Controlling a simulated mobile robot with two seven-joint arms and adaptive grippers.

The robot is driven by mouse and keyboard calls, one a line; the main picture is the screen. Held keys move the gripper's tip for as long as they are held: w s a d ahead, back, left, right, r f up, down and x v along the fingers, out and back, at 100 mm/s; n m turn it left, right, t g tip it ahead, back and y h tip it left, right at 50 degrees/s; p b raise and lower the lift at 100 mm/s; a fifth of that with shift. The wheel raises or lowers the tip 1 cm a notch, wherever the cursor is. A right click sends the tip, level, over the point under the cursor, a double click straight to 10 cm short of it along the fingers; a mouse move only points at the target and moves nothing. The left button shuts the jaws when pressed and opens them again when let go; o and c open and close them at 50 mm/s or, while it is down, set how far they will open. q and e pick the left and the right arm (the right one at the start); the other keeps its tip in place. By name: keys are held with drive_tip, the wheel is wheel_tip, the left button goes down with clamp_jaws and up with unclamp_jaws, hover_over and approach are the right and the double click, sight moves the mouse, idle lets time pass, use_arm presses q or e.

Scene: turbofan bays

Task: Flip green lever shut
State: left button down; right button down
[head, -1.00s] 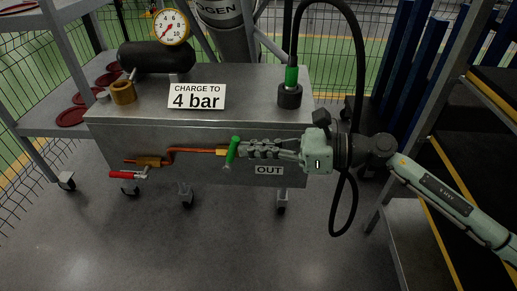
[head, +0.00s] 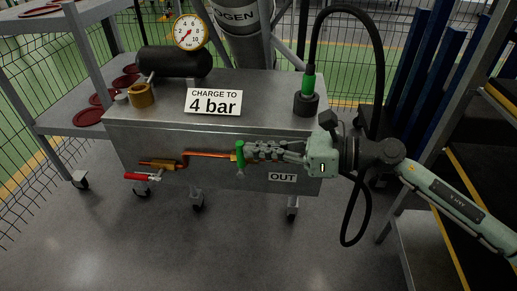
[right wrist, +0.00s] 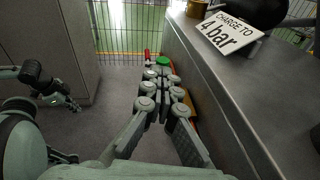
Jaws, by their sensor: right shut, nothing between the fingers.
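The green lever (head: 240,157) stands about upright on the pipework at the front of the grey metal cart, left of the OUT label (head: 282,177). My right gripper (head: 250,150) is shut and empty, reaching in from the right with its fingertips at the lever; contact cannot be made out. In the right wrist view the lever's green top (right wrist: 164,60) shows just beyond the fingertips, the rest hidden behind them. My left gripper (right wrist: 68,103) appears at the left of the right wrist view, away from the lever; its jaw state is unclear.
A red-handled valve (head: 138,177) sits at the left end of the copper pipe (head: 208,154). A gauge (head: 190,32), a black cylinder (head: 175,62) and a "4 bar" sign (head: 213,102) are on the cart top (head: 262,92). A black hose (head: 366,60) loops near my right wrist.

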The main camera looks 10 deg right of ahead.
drive_tip(key=shift+a+r, duration=0.1)
drive_tip(key=shift+r, duration=0.15)
wheel_tip(320, 180, up, 10)
drive_tip(key=shift+f, duration=0.2)
idle(0.4)
